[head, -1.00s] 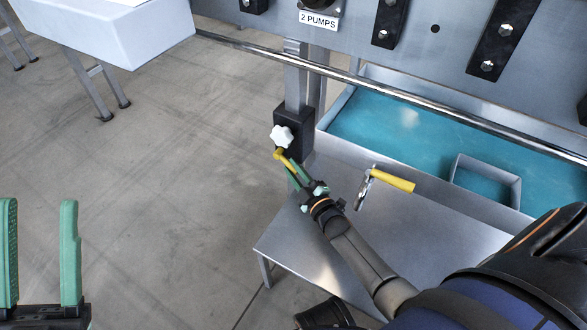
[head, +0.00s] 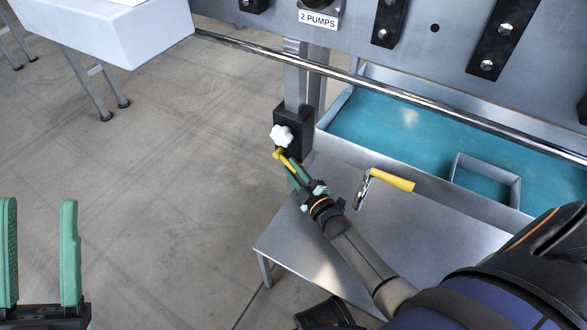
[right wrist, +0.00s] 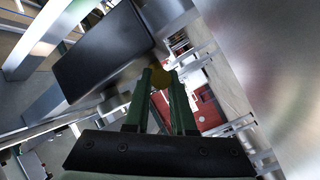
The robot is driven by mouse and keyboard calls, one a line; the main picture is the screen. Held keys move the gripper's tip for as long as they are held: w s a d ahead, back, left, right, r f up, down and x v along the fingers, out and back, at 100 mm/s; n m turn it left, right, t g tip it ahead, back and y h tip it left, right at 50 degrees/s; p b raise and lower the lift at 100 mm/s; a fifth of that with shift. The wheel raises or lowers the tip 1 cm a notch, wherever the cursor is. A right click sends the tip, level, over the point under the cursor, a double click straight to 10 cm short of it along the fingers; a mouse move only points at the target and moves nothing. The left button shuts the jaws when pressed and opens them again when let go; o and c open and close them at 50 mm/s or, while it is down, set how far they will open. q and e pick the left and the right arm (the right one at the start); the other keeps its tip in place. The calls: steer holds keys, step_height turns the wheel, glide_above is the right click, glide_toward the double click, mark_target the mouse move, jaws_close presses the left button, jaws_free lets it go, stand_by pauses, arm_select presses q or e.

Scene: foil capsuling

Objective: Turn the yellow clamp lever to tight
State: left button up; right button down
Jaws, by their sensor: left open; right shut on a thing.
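The yellow clamp lever (head: 279,154) sits just below a white star knob (head: 282,136) on a black clamp block (head: 296,128) on the metal post. My right gripper (head: 290,166) is shut on the lever, reaching up from below right. In the right wrist view the lever's dull yellow end (right wrist: 162,78) shows between the green fingertips (right wrist: 160,84), with the dark block (right wrist: 100,55) beyond to the left. My left gripper (head: 40,240) is open and empty at the lower left of the head view, far from the lever.
A steel shelf (head: 310,225) lies under my right arm, with a yellow-handled tool (head: 390,180) on it. A teal-lined tray (head: 420,135) and a horizontal rail (head: 400,92) are behind. A panel labelled 2 PUMPS (head: 318,20) stands above.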

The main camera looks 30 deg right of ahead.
stand_by(0.5)
steer(key=shift+r+p, duration=0.2)
steer(key=shift+p, duration=0.1)
steer(key=r+n+g+p, duration=0.1)
steer(key=g+p, duration=0.1)
steer(key=p, duration=0.3)
steer(key=shift+r+p, duration=0.35)
steer(key=shift+p, duration=0.05)
steer(key=shift+f+g+p, duration=0.15)
steer(key=shift+g+p, duration=0.15)
steer(key=shift+p, duration=0.1)
steer(key=c, duration=1)
jaws_free()
